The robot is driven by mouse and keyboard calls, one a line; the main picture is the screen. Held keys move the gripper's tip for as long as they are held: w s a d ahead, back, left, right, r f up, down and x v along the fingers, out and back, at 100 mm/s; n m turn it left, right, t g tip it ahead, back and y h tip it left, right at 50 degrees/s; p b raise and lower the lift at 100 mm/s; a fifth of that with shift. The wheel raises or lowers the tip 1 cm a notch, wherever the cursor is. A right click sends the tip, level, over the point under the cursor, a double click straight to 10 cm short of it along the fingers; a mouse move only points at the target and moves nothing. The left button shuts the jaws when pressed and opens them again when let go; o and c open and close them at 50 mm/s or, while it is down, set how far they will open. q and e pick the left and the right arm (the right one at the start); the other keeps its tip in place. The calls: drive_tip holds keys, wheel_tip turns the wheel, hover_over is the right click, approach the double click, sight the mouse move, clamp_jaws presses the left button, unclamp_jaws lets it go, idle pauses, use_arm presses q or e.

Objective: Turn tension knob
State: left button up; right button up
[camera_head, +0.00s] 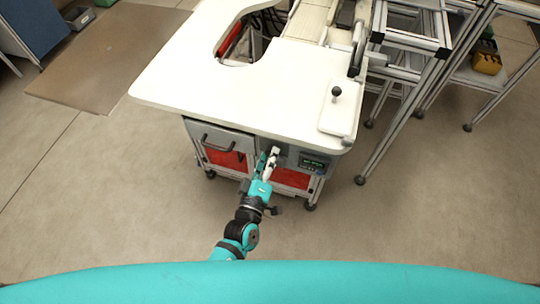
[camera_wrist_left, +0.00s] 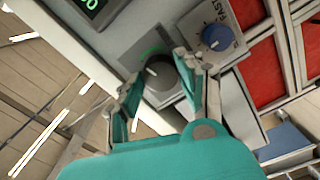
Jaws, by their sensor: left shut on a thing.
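The tension knob (camera_wrist_left: 160,72) is a dark round knob with a pale pointer line and a green arc beside it, on a grey panel. In the left wrist view my left gripper (camera_wrist_left: 158,80) has its two fingers on either side of this knob, shut on it. In the head view my left gripper (camera_head: 270,160) is at the front panel under the white table top, and it hides the knob. A blue knob (camera_wrist_left: 216,37) marked FAST sits on a light plate beside the gripper. My right gripper is not in view.
The white table top (camera_head: 230,90) overhangs the panel. A green-lit display (camera_head: 314,163) is right of the gripper. A drawer with a dark handle (camera_head: 218,142) is to the left. Red panels (camera_wrist_left: 270,70) lie beside the blue knob. The floor in front is clear.

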use_arm(q)
drive_tip(key=m+p, duration=0.1)
drive_tip(key=m, duration=0.4)
drive_tip(key=shift+f+m, duration=0.1)
drive_tip(key=shift+m, duration=0.2)
idle(0.4)
drive_tip(key=o, duration=1.2)
drive_tip(key=shift+c, duration=0.2)
drive_tip(key=v, duration=1.2)
